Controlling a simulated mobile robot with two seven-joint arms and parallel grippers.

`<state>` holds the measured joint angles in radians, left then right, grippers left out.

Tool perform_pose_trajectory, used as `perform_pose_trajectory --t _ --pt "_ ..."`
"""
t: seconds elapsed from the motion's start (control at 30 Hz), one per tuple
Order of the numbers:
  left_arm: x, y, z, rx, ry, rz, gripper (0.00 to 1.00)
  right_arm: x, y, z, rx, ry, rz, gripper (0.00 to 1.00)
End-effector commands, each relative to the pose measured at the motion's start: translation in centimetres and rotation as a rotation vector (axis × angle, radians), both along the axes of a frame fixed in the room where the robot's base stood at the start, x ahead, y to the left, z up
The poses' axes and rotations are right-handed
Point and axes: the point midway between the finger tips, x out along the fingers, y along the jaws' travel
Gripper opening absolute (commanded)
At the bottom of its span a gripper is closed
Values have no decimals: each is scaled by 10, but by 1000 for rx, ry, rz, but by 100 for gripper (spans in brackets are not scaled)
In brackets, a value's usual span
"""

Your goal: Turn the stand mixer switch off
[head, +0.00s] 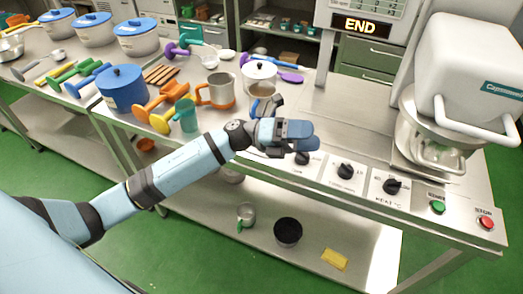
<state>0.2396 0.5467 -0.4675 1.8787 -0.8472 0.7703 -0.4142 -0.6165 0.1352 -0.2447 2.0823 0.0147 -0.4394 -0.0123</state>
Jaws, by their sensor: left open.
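The white stand mixer (470,65) stands at the right end of the steel counter, with a metal bowl (408,135) under its head. On the counter's front panel are a red button (487,223), labelled STOP, and a green button (438,207) to its left. Three black knobs follow further left: one (392,186), one (346,171) and one (302,159). I cannot tell which control is the mixer switch. My left gripper (295,133) is open above the counter's front edge, near the leftmost knob and well left of the buttons. My right gripper is out of view.
A lit END display (361,25) is at the back. The counter (345,115) between gripper and mixer is clear.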

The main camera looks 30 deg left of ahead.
Motion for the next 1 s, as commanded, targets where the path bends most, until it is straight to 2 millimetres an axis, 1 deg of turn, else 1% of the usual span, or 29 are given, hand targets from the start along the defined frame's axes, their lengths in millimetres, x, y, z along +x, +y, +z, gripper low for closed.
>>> perform_pose_trajectory --t 0.03,0.07,0.1,0.17,0.2,0.27,0.3,0.37,0.4,0.5,0.6,0.7,0.8,0.87,1.0 --pt "5 5 -9 116 -136 -60 81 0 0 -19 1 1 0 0" --pt "7 7 -11 185 -210 -98 81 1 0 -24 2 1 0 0" --pt "10 13 -14 279 -305 -146 81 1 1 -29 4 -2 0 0" --pt "15 25 -19 425 -437 -220 81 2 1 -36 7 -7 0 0" --pt "20 36 -23 525 -517 -267 81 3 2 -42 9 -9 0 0" --pt "28 57 -28 680 -623 -333 81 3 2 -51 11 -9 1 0" --pt "34 72 -30 784 -681 -378 81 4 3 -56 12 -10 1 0" --pt "43 98 -30 933 -753 -437 81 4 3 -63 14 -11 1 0" --pt "48 115 -29 1025 -786 -472 81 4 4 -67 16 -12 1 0" --pt "59 155 -21 1219 -835 -542 81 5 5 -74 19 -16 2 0" --pt "64 182 -12 1347 -847 -586 81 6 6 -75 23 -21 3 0" --pt "66 196 -6 1410 -847 -609 81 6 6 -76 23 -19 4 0" --pt "66 198 -9 1426 -846 -619 81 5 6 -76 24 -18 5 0" --pt "66 196 -15 1425 -845 -620 81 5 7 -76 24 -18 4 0" --pt "66 186 -39 1421 -844 -620 81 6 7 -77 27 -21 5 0"
